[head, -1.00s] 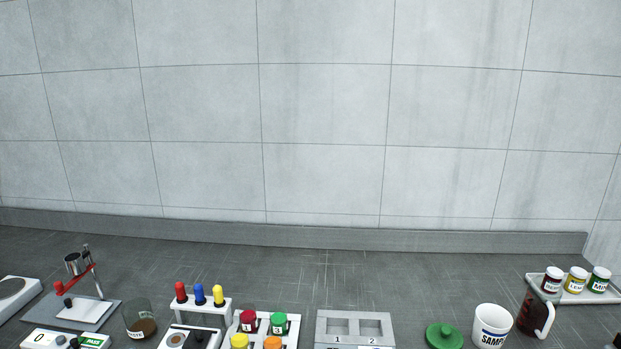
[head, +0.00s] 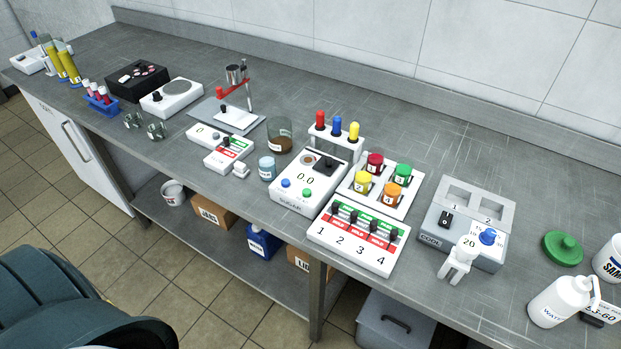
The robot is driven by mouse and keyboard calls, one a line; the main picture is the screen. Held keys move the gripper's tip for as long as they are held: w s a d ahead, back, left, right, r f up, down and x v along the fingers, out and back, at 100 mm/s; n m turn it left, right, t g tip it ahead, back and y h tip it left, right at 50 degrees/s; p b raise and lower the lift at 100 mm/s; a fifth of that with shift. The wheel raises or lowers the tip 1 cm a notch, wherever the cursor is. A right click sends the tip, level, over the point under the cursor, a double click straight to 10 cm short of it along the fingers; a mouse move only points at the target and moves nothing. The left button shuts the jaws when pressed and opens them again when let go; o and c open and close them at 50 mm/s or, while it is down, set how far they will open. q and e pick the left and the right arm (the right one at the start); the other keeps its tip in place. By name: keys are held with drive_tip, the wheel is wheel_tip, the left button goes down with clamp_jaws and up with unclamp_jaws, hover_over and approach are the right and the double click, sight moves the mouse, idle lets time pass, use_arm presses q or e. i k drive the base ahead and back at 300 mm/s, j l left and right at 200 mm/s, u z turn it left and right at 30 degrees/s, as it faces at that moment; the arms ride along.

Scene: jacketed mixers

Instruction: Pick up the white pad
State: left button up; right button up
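Two white pieces could be the white pad, and I cannot tell which it is. One is a flat white plate (head: 238,119) on the grey base of the stand with the red lever, at the left of the bench. The other is a small white block (head: 241,170) near the bench's front edge, beside a white box with a green and red panel (head: 222,152). Neither of my grippers shows in the head view.
A brown-filled beaker (head: 279,135) and a small blue jar (head: 267,168) stand near both pieces. A white hotplate (head: 172,97) is to their left. A scale marked SUGAR (head: 308,180) is to their right. The bench's back strip is mostly clear.

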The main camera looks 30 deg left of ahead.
sight(241, 169)
drive_tip(key=u, duration=1.3)
